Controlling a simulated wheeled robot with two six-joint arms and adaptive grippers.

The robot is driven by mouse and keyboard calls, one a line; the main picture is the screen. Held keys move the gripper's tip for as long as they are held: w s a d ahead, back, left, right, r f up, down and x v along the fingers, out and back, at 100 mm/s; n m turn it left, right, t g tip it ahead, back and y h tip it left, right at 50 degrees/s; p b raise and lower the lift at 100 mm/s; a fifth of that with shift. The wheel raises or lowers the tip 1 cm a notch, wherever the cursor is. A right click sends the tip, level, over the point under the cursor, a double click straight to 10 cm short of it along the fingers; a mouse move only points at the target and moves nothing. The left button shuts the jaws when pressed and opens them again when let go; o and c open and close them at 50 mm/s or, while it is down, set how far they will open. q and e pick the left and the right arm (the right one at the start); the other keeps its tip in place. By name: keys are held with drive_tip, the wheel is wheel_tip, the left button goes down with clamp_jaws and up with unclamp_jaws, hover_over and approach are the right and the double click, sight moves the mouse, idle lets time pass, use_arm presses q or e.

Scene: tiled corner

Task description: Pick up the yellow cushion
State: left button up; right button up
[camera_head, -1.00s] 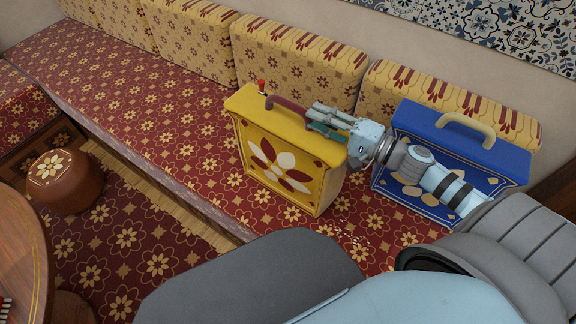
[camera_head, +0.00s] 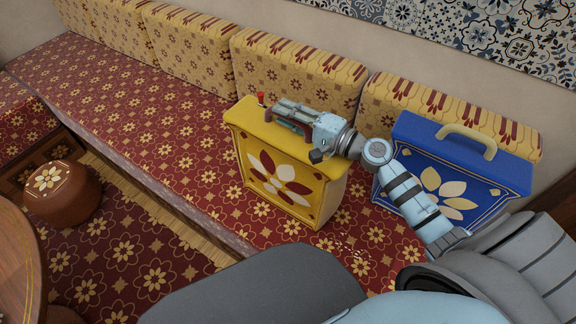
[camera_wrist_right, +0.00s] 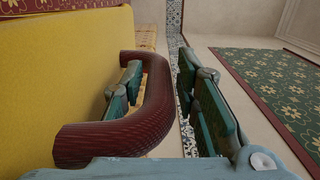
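The yellow cushion (camera_head: 291,178) is a box-shaped block with a red and white petal pattern on its front. It stands upright on the red patterned bench and has a dark red handle on top. In the right wrist view the cushion's yellow face (camera_wrist_right: 65,75) is at the left and the handle (camera_wrist_right: 150,105) curves across the middle. My right gripper (camera_head: 284,112) is at the handle. Its green-padded fingers (camera_wrist_right: 165,92) are apart on either side of the handle, with a gap before the right finger. My left gripper is not in view.
A blue cushion (camera_head: 450,187) with a tan handle stands right of the yellow one, partly behind my right arm. Yellow patterned back cushions (camera_head: 290,72) line the wall. The bench (camera_head: 140,105) is clear to the left. A round stool (camera_head: 62,190) stands lower left.

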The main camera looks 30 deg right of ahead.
clamp_jaws()
idle(0.4)
